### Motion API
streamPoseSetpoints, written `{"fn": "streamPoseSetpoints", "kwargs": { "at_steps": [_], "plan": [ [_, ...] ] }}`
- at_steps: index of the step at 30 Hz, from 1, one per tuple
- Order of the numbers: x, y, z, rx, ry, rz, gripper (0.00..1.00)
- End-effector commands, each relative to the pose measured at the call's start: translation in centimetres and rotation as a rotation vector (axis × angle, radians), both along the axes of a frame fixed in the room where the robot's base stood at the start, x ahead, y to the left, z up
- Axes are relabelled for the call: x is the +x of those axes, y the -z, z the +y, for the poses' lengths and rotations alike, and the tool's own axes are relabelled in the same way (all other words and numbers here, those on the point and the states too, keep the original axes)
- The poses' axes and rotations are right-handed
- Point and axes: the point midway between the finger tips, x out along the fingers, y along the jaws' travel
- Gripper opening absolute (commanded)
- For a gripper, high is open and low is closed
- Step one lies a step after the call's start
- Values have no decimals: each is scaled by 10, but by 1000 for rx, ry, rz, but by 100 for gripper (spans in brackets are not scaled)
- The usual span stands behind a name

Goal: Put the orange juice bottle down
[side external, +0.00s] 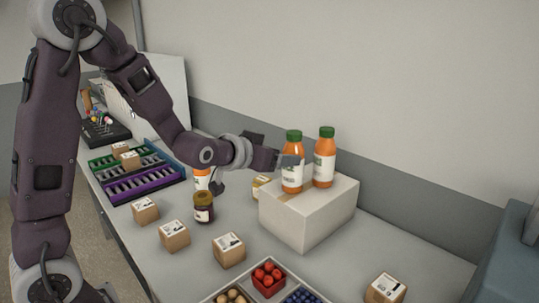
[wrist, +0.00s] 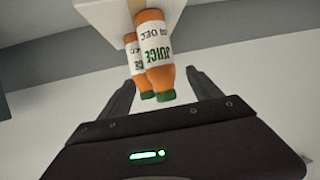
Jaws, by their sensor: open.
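Two orange juice bottles with green caps and white labels stand upright on a white box (side external: 310,215). The left bottle (side external: 292,165) is at my gripper (side external: 287,160), and the right bottle (side external: 325,158) stands close beside it. In the wrist view the nearer bottle (wrist: 155,50) lies between my spread fingers (wrist: 163,92), with a gap showing on each side near its cap. The other bottle (wrist: 134,60) shows just behind it. My gripper is open. A third orange bottle (side external: 202,178) stands on the table, partly hidden by my arm.
A dark jar (side external: 203,208) and small cardboard boxes (side external: 229,250) stand left of the white box. A divided tray (side external: 268,280) of fruit is in front. A purple rack (side external: 146,185) is at left. The table right of the white box (side external: 400,235) is clear.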

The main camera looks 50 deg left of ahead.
Motion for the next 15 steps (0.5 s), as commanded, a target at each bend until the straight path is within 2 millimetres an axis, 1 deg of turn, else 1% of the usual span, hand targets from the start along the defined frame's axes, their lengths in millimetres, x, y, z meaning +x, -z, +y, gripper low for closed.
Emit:
{"fn": "streamPoseSetpoints", "kwargs": {
  "at_steps": [1,3,6,13,14,15],
  "plan": [
    [-10,-5,-2,0,0,-3,73],
    [-22,-10,-3,-1,-2,-3,73],
    [-32,-14,-5,0,-1,-2,73],
    [-42,-18,-8,-7,3,13,73],
    [-47,-21,-11,-14,9,30,73],
    [-60,-25,-16,-27,21,69,73]
  ]
}}
